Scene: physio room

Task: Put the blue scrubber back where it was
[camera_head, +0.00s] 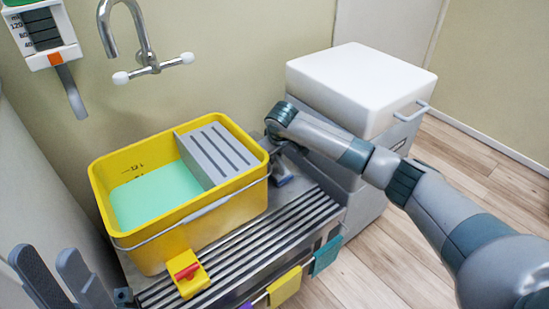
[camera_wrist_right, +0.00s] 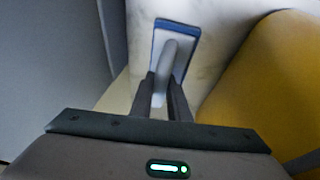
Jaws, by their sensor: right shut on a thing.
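The blue scrubber (camera_wrist_right: 161,68) has a pale plate with a blue edge and a grey upright handle. My right gripper (camera_wrist_right: 161,92) is shut on that handle. My left gripper (camera_head: 47,258) is open and empty at the lower left.
The yellow tub holds pale green liquid (camera_head: 155,197) and a grey slotted insert (camera_head: 216,150). The ribbed drainer (camera_head: 250,250) is bare along its front, with coloured tags on its edge. A tap (camera_head: 146,58) and a wall dispenser (camera_head: 42,35) are behind.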

